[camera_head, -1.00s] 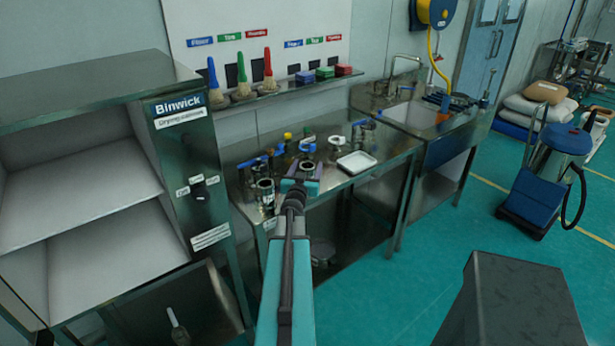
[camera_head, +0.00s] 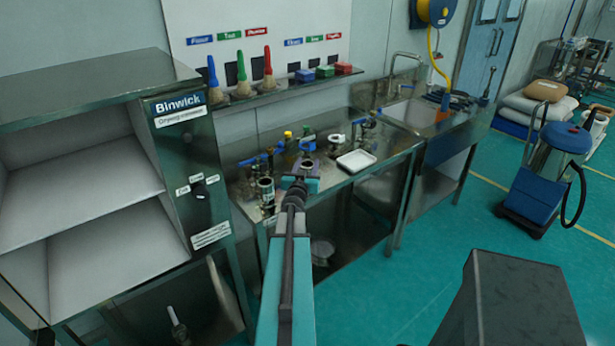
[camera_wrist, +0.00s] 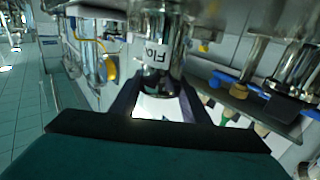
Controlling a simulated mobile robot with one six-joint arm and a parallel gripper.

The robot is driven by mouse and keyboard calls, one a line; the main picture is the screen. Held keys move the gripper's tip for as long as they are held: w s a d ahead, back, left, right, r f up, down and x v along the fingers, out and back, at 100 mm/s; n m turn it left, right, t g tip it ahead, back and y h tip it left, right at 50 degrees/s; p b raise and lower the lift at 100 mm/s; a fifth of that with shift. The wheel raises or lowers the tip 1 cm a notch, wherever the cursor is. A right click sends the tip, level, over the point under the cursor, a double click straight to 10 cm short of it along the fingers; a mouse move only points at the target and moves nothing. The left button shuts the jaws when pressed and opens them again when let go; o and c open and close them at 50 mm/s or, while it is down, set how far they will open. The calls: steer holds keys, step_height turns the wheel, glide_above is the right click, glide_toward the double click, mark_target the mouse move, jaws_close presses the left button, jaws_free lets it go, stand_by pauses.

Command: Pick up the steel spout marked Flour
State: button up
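The steel spout (camera_wrist: 156,50) fills the top middle of the wrist view, with a white label whose visible letters read "Flo". Its near end lies between the two dark fingertips of my gripper (camera_wrist: 162,86), one on each side. The fingers are spread apart, and I see no clear grip on the spout. In the head view my gripper (camera_head: 300,184) is over the front of the steel bench, with a small steel piece (camera_head: 308,164) just beyond it. Its label cannot be read there.
The steel bench (camera_head: 345,190) holds several fittings with blue handles and a white tray (camera_head: 356,161). The drying cabinet (camera_head: 185,150) stands close on the left. A wall shelf (camera_head: 285,88) above carries brushes and coloured blocks. Open floor (camera_head: 420,270) lies right of the bench.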

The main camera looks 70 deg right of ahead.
steer(key=shift+c, duration=1.3)
steer(key=shift+r, duration=0.1)
